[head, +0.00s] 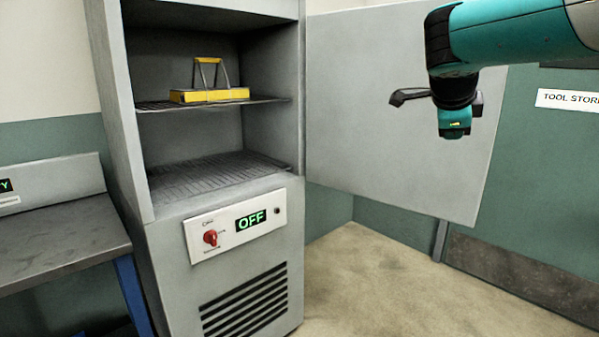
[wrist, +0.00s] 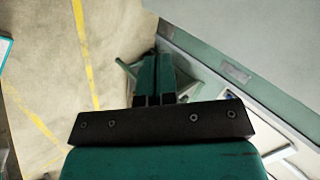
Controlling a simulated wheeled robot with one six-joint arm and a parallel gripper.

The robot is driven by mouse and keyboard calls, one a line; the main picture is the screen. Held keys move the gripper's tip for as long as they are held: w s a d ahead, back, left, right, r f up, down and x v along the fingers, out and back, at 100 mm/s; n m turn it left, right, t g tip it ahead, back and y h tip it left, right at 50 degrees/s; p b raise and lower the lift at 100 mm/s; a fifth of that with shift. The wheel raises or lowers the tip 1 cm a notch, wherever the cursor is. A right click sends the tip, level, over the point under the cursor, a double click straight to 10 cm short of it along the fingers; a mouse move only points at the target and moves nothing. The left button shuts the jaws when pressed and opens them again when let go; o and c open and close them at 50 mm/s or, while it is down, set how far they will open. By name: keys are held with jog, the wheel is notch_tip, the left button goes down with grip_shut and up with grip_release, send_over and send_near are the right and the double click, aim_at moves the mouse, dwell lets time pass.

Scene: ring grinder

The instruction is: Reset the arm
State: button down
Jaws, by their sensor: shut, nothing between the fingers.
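My gripper (wrist: 156,62) shows in the wrist view with its two teal fingers side by side, shut and empty. In the head view my arm reaches in from the upper right, and its end (head: 455,121) hangs in front of the open grey door (head: 370,120), apart from the cabinet. The fingertips cannot be made out there.
A grey cabinet (head: 140,130) stands open at the left, its panel display (head: 251,220) reading OFF beside a red knob (head: 210,238). A yellow handled object (head: 208,95) sits on its upper shelf. A workbench (head: 60,245) stands left. The floor at centre right is clear.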

jog(key=s+a+f+n+g+y+p, duration=0.2)
jog(key=s+a+n, duration=0.4)
jog(key=s+n, duration=0.4)
jog(key=s+a+f+n+g+y+p, duration=0.2)
jog(key=s+a+f+n+y, duration=0.1)
jog(key=s+a+n, duration=0.4)
jog(key=s+a+f+n+g+y+p, duration=0.2)
jog(key=s+a+n, duration=0.4)
jog(key=s+n, duration=0.7)
jog(key=s+f+y, duration=0.1)
jog(key=s+y, duration=0.1)
jog(key=s, duration=0.2)
jog(key=shift+s+a+y, duration=0.3)
jog(key=shift+a+y, duration=0.1)
jog(key=shift+r, duration=0.1)
